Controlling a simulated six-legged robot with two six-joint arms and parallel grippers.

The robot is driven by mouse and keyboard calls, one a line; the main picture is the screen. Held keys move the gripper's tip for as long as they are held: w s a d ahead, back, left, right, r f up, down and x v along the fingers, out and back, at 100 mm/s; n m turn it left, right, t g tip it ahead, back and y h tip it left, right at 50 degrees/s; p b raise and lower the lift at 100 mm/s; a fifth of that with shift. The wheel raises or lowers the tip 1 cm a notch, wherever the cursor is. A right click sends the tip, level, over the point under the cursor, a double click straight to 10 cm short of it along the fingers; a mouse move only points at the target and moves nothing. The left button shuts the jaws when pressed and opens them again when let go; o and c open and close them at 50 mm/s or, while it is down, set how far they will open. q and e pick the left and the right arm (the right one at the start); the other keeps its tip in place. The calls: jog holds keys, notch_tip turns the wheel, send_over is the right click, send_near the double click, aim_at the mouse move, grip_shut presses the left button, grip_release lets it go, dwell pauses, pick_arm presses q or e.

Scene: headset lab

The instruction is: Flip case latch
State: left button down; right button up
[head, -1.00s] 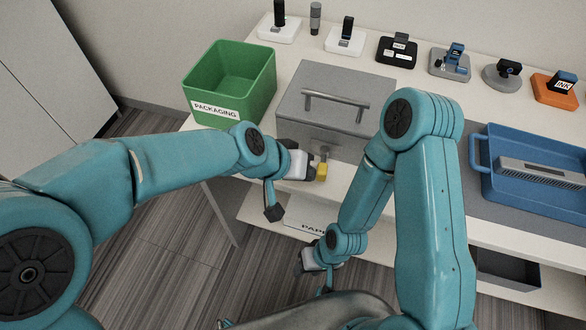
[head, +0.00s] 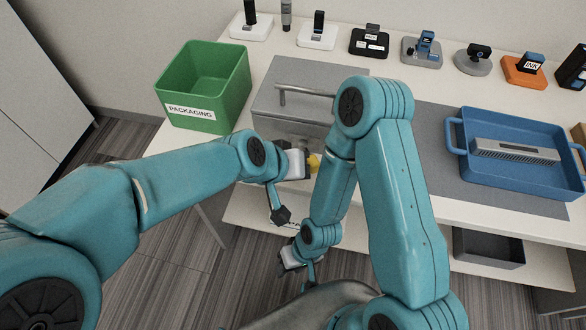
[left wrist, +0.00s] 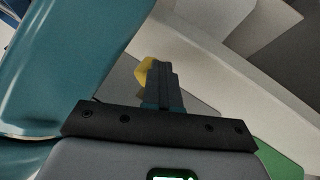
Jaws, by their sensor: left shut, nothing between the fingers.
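The grey case (head: 300,75) with a bar handle stands on the white table, its right part hidden behind my right arm. A yellow latch tab (head: 314,162) shows low at the case's front; it also shows in the left wrist view (left wrist: 144,71), partly behind the fingers. My left gripper (head: 307,166) is shut and empty, beside the yellow tab on its left. Its dark fingers (left wrist: 162,82) overlap the tab in the left wrist view; I cannot tell whether they touch. My right gripper (head: 290,259) hangs low in front of the table, its fingers unclear.
A green packaging bin (head: 203,88) stands left of the case. A blue tray (head: 520,180) holding a grey slotted device (head: 515,150) lies to the right. Several small devices on stands line the table's back. A dark bin (head: 488,247) sits on the lower shelf.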

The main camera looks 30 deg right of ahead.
pick_arm(q)
jog(key=shift+s+d, duration=0.25)
jog(key=shift+s, duration=0.05)
pick_arm(e)
jog(key=shift+s+f, duration=0.1)
dwell(0.3)
pick_arm(q)
jog(key=shift+r, duration=0.15)
